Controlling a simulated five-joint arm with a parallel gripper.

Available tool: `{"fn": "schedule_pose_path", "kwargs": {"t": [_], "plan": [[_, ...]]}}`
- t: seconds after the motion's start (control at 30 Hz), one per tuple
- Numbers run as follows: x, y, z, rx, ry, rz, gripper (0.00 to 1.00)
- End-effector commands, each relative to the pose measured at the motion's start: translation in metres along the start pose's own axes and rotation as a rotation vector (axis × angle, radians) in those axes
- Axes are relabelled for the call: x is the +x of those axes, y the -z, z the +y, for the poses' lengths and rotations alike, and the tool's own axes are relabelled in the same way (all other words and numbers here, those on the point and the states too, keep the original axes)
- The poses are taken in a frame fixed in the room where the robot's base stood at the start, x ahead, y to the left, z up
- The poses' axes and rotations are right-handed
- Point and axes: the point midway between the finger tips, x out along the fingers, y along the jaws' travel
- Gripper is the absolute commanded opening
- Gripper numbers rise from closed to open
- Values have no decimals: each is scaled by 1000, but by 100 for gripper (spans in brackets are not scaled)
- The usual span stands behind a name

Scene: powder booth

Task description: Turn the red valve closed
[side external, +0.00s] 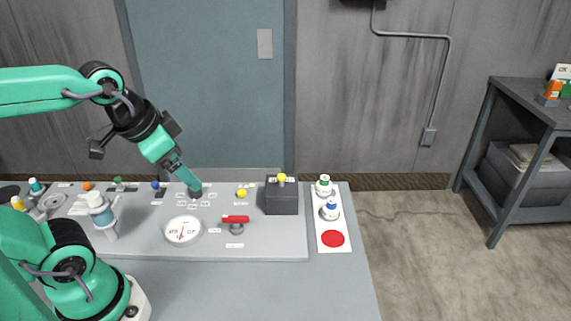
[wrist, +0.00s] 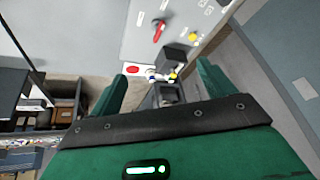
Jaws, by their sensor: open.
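The red valve (side external: 236,219) is a bar-shaped red handle on a round grey base, on the grey panel right of the white dial. Its bar lies roughly left to right in the side view. It also shows near the top of the wrist view (wrist: 159,30), with nothing touching it. My gripper (side external: 191,184) is up and left of the valve, pointing down to the right over the back of the panel. In the wrist view its two green fingers (wrist: 161,74) stand apart with no held thing visible between them.
A white dial (side external: 183,230) lies left of the valve. A dark box (side external: 281,196) with a yellow knob stands to its right. A white strip (side external: 333,223) with two small bottles and a red disc lies farther right. The panel's (side external: 270,245) front right part is clear.

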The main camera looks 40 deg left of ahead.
Motion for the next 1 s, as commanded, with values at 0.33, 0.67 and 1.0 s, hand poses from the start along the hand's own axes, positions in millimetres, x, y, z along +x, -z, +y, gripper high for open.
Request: {"fn": "schedule_pose_path", "kwargs": {"t": [0.33, 0.67, 1.0], "plan": [[25, 16, -2, 474, -44, -96, 82], [54, 29, -4, 946, -131, -166, 82], [89, 38, -5, 1426, -263, -206, 82]]}}
